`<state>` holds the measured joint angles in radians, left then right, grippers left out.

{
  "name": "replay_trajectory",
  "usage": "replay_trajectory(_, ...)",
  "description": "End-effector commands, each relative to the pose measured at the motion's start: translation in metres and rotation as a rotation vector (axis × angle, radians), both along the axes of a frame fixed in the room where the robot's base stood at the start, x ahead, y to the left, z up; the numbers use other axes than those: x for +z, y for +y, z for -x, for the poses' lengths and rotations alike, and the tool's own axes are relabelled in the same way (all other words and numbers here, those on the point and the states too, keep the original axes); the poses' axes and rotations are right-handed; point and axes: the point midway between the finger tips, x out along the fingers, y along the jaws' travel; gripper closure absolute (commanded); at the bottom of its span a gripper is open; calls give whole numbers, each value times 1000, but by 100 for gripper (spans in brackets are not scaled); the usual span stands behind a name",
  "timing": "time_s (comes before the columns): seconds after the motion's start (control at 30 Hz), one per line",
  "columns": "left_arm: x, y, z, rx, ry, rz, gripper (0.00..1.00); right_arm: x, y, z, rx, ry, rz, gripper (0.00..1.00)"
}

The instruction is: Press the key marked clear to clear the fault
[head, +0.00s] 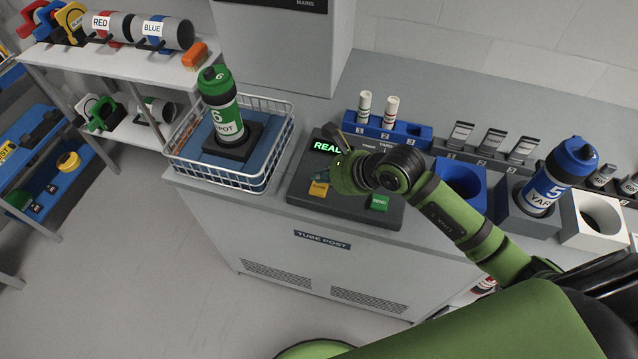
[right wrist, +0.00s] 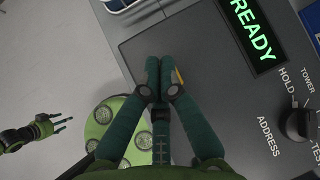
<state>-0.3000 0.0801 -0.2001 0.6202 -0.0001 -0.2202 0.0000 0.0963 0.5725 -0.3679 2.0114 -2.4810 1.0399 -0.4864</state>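The yellow key (head: 319,189) sits on the dark control panel (head: 345,205), left of the green SEND key (head: 379,203); its label is too small to read. My right gripper (head: 338,182) is over the panel just right of the yellow key. In the right wrist view its fingers (right wrist: 159,64) are together with nothing between them. A yellow sliver of the key (right wrist: 178,75) shows beside the fingertips, the rest hidden; I cannot tell whether they touch it. The panel display (head: 326,147) reads READY in green. My left gripper (right wrist: 48,124) shows in the right wrist view, fingers apart, empty, above the floor.
A blue tube (head: 550,180) stands at the right. A dial (right wrist: 296,124) is on the panel.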

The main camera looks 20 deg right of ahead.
Motion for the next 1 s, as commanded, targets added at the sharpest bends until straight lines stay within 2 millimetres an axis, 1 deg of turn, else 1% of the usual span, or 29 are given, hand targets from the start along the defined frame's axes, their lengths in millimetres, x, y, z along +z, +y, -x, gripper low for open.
replay_trajectory(0.03, 7, 0, 0, 0, 0, 0, 37, 9, 0, 0, 0, -2, 0, 100)
replay_trajectory(0.1, 13, 0, 0, 0, 0, 0, 37, 17, 0, 0, 1, -1, 0, 100)
replay_trajectory(0.3, 28, 0, 0, 0, 0, 0, 37, 37, 0, 0, 1, -1, 0, 100)
replay_trajectory(0.4, 32, 0, 0, 0, 0, 0, 37, 43, 0, 0, 1, -1, 0, 100)
replay_trajectory(1.0, 31, 0, 0, 0, 0, 0, 37, 42, 0, 0, 0, -1, -1, 100)
